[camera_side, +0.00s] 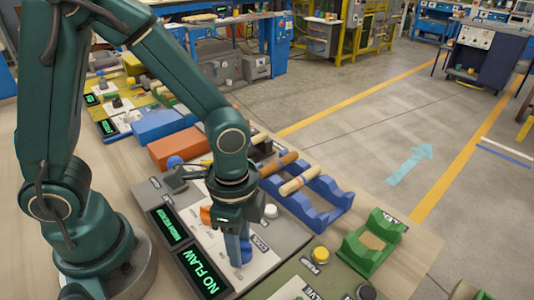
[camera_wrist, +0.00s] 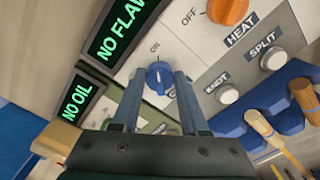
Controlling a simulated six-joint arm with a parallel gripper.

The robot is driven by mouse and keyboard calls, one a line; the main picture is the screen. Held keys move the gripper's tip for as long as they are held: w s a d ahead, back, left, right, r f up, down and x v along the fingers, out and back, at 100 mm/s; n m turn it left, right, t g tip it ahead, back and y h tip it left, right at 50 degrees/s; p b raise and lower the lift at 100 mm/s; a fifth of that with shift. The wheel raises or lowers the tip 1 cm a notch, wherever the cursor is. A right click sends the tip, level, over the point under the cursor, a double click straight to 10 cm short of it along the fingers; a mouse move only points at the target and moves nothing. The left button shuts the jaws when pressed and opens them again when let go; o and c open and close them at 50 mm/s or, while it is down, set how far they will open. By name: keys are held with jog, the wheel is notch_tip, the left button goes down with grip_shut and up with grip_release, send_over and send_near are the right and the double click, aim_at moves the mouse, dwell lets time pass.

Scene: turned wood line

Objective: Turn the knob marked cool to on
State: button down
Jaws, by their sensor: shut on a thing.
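The blue knob (camera_wrist: 158,76) sits on a pale panel (camera_wrist: 180,50) in the wrist view, with the word ON printed just above it. Its name label is mostly hidden by my right finger; in the side view a COOL label (camera_side: 261,246) shows beside my fingers. My gripper (camera_wrist: 159,82) is shut on the blue knob, one finger on each side. In the side view my gripper (camera_side: 238,240) points down at the panel and largely hides the knob. I cannot tell clearly where the knob's pointer aims.
An orange knob (camera_wrist: 228,11) marked HEAT is nearby, with OFF beside it. White buttons marked KNOT (camera_wrist: 228,94) and SPLIT (camera_wrist: 273,59) lie to the right. Displays read NO FLAW (camera_wrist: 120,28) and NO OIL (camera_wrist: 82,98). A blue cradle (camera_side: 318,205) holds turned wood.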

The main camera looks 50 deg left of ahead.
jog(key=shift+m, duration=0.4)
jog(key=shift+c, duration=2.1)
grip_release()
jog(key=shift+r, duration=2.6)
